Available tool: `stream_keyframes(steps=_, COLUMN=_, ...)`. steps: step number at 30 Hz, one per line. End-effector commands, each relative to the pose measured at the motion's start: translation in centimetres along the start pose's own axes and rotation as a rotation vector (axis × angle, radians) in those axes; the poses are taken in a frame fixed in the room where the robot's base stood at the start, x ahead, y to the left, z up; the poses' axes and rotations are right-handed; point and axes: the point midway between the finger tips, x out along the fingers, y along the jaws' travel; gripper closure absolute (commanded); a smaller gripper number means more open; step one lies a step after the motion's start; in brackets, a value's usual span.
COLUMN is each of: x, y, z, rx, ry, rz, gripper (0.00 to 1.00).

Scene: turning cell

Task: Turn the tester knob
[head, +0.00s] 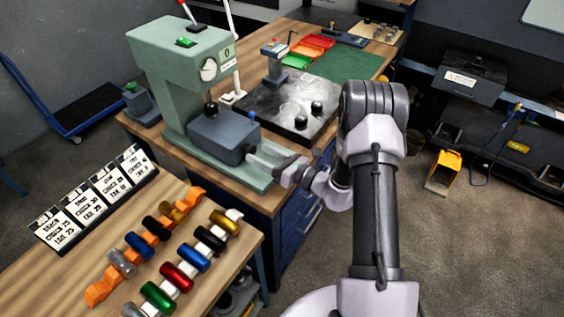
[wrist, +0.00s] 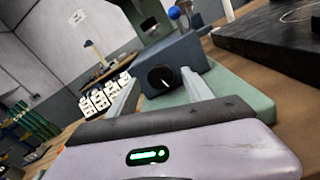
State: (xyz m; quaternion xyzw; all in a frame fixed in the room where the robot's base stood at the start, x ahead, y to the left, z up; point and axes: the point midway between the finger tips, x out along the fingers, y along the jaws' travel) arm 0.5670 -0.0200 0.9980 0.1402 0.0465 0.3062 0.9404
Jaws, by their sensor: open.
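The tester (head: 180,75) is a pale green machine with a round dial and a blue-grey box (head: 222,136) low on its front. In the wrist view, a round black knob (wrist: 161,78) with a white pointer mark sits on the face of this box (wrist: 185,54). My gripper (head: 258,160) is at the box's front right side in the head view. In the wrist view my gripper (wrist: 160,76) is open, with the knob showing between its two fingertips. I cannot tell whether the fingers reach around the knob or stop short. The knob's face is hidden in the head view.
A dark plate (head: 285,103) with small black parts lies right of the tester. A front wooden table (head: 210,290) holds coloured cylinders on orange and white holders and several label cards (head: 108,180). A blue-handled lever (wrist: 175,13) stands above the box.

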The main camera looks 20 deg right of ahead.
Motion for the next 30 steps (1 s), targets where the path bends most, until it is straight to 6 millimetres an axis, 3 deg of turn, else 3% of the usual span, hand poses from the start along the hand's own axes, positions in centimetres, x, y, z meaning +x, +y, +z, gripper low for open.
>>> stream_keyframes(steps=9, x=-10.2, y=-0.1, z=0.3, rx=0.003, ry=-0.003, rz=-0.008, gripper=0.41)
stream_keyframes(steps=15, x=-14.6, y=0.0, z=0.1, rx=0.002, ry=-0.002, rz=-0.005, gripper=0.41)
stream_keyframes(steps=20, x=-15.7, y=0.0, z=0.0, rx=0.002, ry=-0.001, rz=-0.002, gripper=0.41)
stream_keyframes(steps=30, x=-15.7, y=0.0, z=0.0, rx=0.001, ry=-0.001, rz=-0.001, gripper=0.41)
